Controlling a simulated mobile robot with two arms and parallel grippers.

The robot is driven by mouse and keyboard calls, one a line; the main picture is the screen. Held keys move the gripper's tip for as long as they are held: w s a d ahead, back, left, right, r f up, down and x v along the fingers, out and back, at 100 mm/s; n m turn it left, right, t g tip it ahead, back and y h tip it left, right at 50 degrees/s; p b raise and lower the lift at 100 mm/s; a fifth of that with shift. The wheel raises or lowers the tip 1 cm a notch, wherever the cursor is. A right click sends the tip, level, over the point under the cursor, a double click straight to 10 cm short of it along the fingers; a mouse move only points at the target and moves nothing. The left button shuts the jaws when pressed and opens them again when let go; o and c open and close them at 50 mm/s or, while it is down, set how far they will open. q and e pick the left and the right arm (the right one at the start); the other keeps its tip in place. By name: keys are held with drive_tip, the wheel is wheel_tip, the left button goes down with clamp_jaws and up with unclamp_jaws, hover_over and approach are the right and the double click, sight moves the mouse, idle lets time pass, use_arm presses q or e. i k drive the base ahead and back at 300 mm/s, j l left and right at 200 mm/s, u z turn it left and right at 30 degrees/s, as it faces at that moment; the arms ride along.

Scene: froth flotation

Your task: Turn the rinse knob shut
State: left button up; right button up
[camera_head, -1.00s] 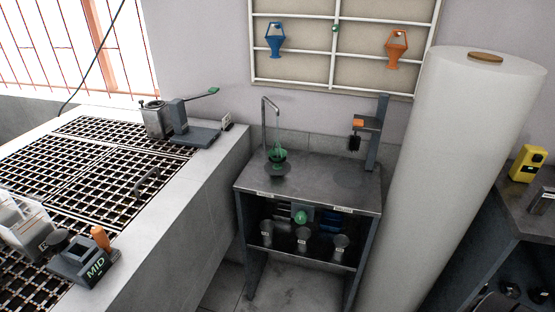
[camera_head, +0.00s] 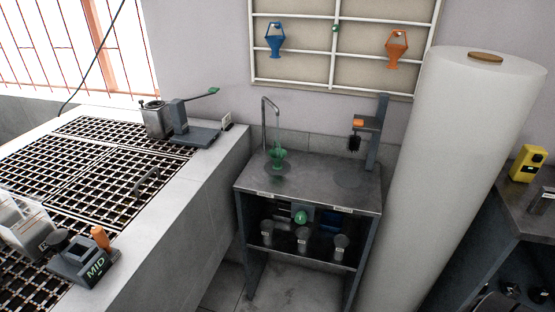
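A round green knob (camera_head: 300,217), which looks like the rinse knob, sits on the front of the grey stand (camera_head: 342,183) below its top. I cannot tell from its look whether it is open or shut. A thin bent spout (camera_head: 264,112) rises at the back left of the stand top. A green funnel-like piece (camera_head: 278,159) is just right of the spout, above a dark round spot on the top. A faint pale streak above it may be water. Neither gripper is in view.
Small grey cups (camera_head: 303,238) stand on the shelf below the knob. A post with an orange part (camera_head: 359,123) stands at the back right. A large white cylinder (camera_head: 455,160) is close on the right. A grated bench (camera_head: 215,170) is on the left.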

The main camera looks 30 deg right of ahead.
sight(301, 217)
drive_tip(key=z, duration=1.25)
